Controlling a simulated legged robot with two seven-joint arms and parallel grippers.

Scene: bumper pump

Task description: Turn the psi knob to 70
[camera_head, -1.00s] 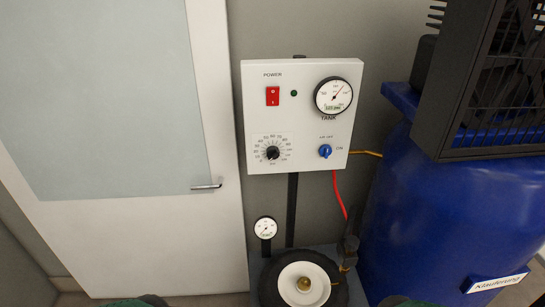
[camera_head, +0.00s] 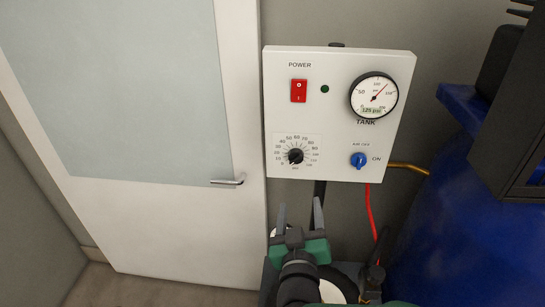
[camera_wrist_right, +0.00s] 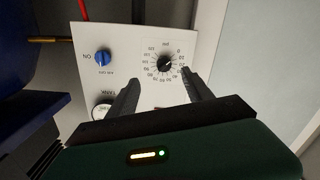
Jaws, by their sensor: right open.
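The psi knob (camera_head: 296,156) is a small black dial with a printed scale at the lower left of the white control panel (camera_head: 340,110). In the right wrist view the knob (camera_wrist_right: 165,64) lies ahead, between the fingertip lines and apart from them. Its white pointer is too small to read surely. My right gripper (camera_head: 299,208) is green and grey, below the panel and under the knob, with its two fingers apart and empty. It also shows in the right wrist view (camera_wrist_right: 158,78). My left gripper is out of view.
The panel also bears a red power switch (camera_head: 299,91), a tank gauge (camera_head: 374,96) and a blue air knob (camera_head: 359,160). A red hose (camera_head: 370,212) hangs below. A blue tank (camera_head: 450,220) stands at right, a white door (camera_head: 150,210) at left.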

